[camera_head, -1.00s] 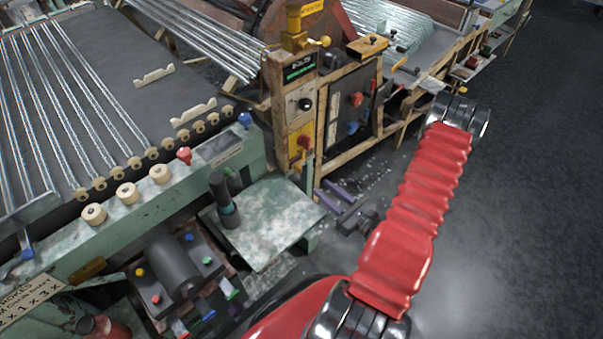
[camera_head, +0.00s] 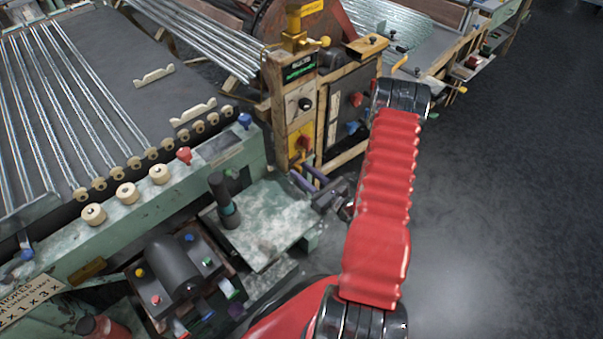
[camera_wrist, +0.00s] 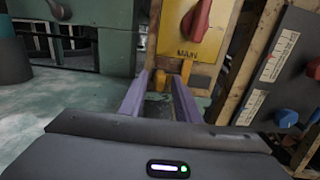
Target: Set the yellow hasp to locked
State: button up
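A yellow panel (camera_wrist: 196,32) with a red rotary knob (camera_wrist: 197,20) and the label "MAIN" is at the upper middle of the wrist view. Just under it is a small yellow piece (camera_wrist: 186,70), which looks like the hasp. In the head view the yellow panel (camera_head: 300,142) is low on the wooden post, and the hasp cannot be made out. My gripper (camera_wrist: 160,76) has its two purple fingers apart with nothing between them, pointing at the area below the panel. In the head view my gripper (camera_head: 300,168) is close to the post's lower part. Whether it touches the hasp is unclear.
A dark board (camera_head: 343,112) with red and blue knobs in a wooden frame stands right of the post. A worn pale green plate (camera_head: 270,218) with a dark cylinder (camera_head: 223,200) is left of my gripper. Open floor (camera_head: 520,200) lies to the right.

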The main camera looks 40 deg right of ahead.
jog(key=shift+w, duration=0.2)
jog(key=shift+c, duration=0.6)
grip_shut()
